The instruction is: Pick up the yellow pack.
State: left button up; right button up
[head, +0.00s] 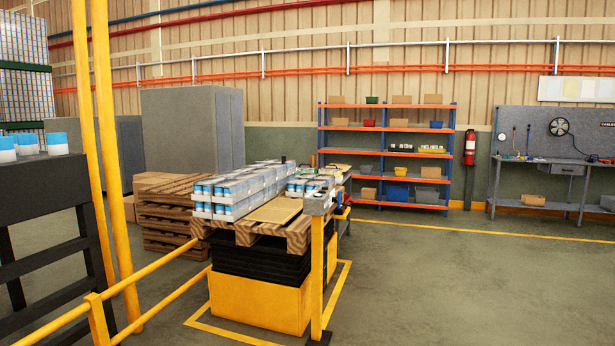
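I cannot make out a pack that is clearly yellow. The packs on the wooden pallet (247,236) are blue and white cans (235,190) in grouped rows, with a second group (308,187) to the right. A flat tan sheet (275,210) lies on the pallet in front of them. A small yellow item (433,149) sits on the far shelf rack, too small to identify. Neither of my grippers is in view.
The pallet stands on a black and yellow lift base (260,302). Yellow posts (121,170) and rails (165,307) stand in front and left. A dark frame (45,190) carries cans (57,143). A shelf rack (455,170) and workbench (560,161) stand behind. The right floor is clear.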

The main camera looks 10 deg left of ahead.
aim_at(338, 172)
jog(key=i+l+z, duration=0.15)
jog(key=i, duration=0.85)
jog(key=i+l+z, duration=0.15)
jog(key=i, duration=3.25)
jog(key=i+u, duration=0.15)
jog(key=i, duration=1.05)
jog(key=i+l+u, duration=0.15)
jog(key=i, duration=1.05)
jog(key=i+u, duration=0.2)
jog(key=i, duration=0.5)
jog(key=i+l+u, duration=0.2)
jog(key=i, duration=0.5)
